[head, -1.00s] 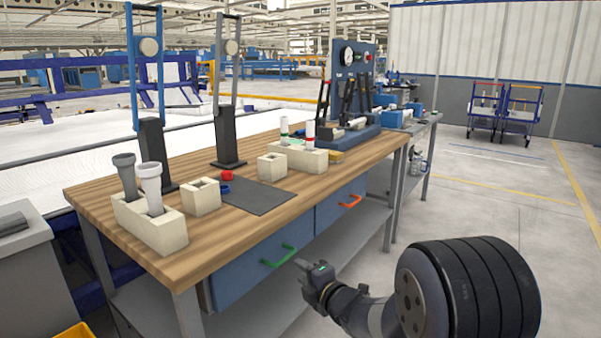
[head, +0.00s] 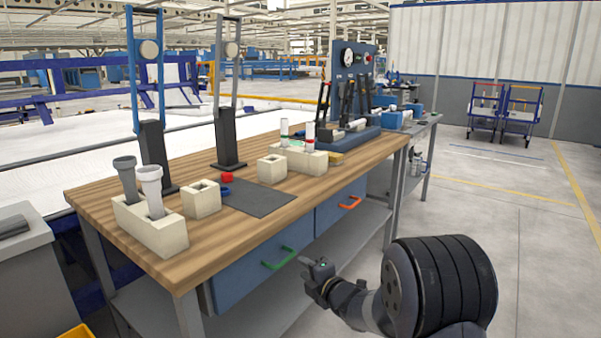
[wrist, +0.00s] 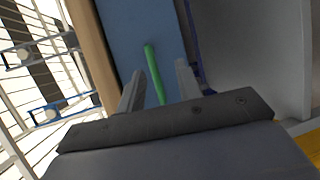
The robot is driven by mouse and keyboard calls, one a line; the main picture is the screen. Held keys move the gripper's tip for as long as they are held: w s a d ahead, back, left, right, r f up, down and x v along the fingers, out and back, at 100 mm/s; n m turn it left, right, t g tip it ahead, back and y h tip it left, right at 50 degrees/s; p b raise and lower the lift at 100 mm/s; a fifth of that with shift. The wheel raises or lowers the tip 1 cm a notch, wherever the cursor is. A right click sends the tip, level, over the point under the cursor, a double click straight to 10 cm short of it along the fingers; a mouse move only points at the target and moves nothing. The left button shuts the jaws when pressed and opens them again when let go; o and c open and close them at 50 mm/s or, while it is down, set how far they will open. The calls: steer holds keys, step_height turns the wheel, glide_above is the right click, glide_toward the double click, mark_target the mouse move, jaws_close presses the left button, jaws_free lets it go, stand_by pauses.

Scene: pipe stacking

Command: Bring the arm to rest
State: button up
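My gripper (head: 306,264) hangs in front of the workbench, to the right of the green drawer handle (head: 279,257) in the head view. In the wrist view my gripper (wrist: 160,70) has its two fingers apart, with nothing held between them. The green handle (wrist: 153,72) shows beyond and between the fingers; whether they touch it cannot be told. My arm reaches in from the lower right of the head view, with a large black ribbed joint.
The wooden workbench (head: 225,240) carries beige blocks, two grey pipes (head: 150,185) upright in a block (head: 150,232), and a dark mat (head: 262,199). A blue drawer with an orange handle (head: 350,202) is farther along.

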steer(key=s+d+r+m+h+p, duration=0.1)
steer(key=s+d+p, duration=0.7)
steer(key=s+d, duration=1.1)
steer(key=shift+s+d+r, duration=0.2)
steer(key=shift+s+r, duration=0.2)
steer(key=shift+r, duration=0.45)
